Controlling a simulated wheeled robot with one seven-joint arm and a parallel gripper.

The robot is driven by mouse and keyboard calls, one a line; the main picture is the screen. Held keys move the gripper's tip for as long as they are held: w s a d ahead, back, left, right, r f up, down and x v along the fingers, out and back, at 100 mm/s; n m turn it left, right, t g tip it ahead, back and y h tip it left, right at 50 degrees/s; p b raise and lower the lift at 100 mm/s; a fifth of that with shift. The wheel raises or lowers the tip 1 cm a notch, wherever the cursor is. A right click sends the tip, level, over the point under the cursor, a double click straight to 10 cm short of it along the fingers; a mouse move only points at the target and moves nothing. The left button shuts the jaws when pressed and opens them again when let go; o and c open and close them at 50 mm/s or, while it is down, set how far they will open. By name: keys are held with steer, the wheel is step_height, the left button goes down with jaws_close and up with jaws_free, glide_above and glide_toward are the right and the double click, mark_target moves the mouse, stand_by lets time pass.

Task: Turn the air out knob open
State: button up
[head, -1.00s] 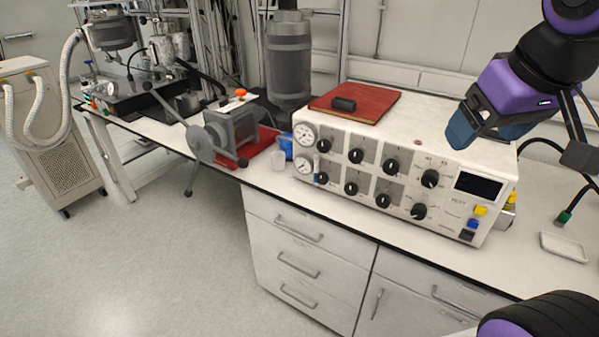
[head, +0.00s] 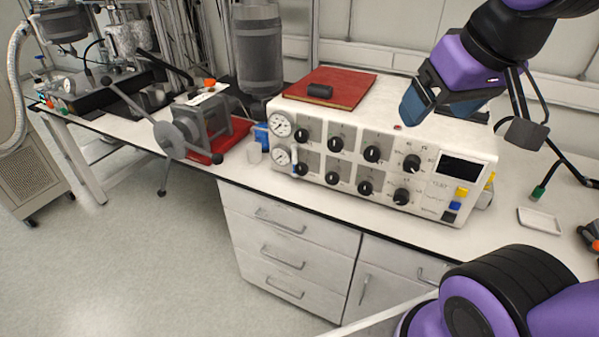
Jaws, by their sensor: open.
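A white control box (head: 316,187) stands on the bench, its front panel facing me. The panel carries two rows of black knobs, among them an upper-row knob (head: 371,154) and a larger upper-right knob (head: 411,162). The labels are too small to read, so I cannot tell which knob is air out. Two round gauges (head: 279,125) sit at the panel's left end. My gripper (head: 418,112) is open and empty, in front of or above the box's upper right part, apart from the knobs. Its blue fingers point down and left.
A white tray (head: 540,221) lies right. Drawers (head: 282,240) are below; floor at left is clear.

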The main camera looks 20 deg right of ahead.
steer(key=shift+c, duration=0.8)
steer(key=w+d+f+n+g+h, duration=0.1)
steer(key=w+f+n+g+h, duration=0.1)
steer(key=w+f+h, duration=0.65)
steer(key=w+f+n+g+h, duration=0.35)
steer(key=w+f, duration=0.25)
steer(key=w, duration=0.6)
steer(key=w+a+f+n+t+h, duration=0.1)
steer(key=w+f, duration=0.1)
steer(key=f, duration=0.1)
steer(key=w+a+f+n+t+h, duration=0.1)
steer(key=w+a+f+t, duration=0.1)
steer(key=w+f, duration=0.1)
steer(key=w+a+f+n+t+h, duration=0.1)
steer(key=w+a+f+t, duration=0.1)
steer(key=f, duration=0.1)
steer(key=shift+w+a+f+t, duration=0.15)
steer(key=shift+w+a+t, duration=0.05)
steer(key=shift+w+t, duration=0.1)
steer(key=n+t+y, duration=0.2)
steer(key=n+t, duration=0.4)
steer(key=t, duration=0.2)
glide_toward(300, 171)
steer(key=x, duration=0.2)
steer(key=shift+g, duration=0.25)
steer(key=x, duration=1)
steer(key=shift+w+d, duration=0.15)
steer(key=shift+w, duration=0.1)
steer(key=c, duration=0.9)
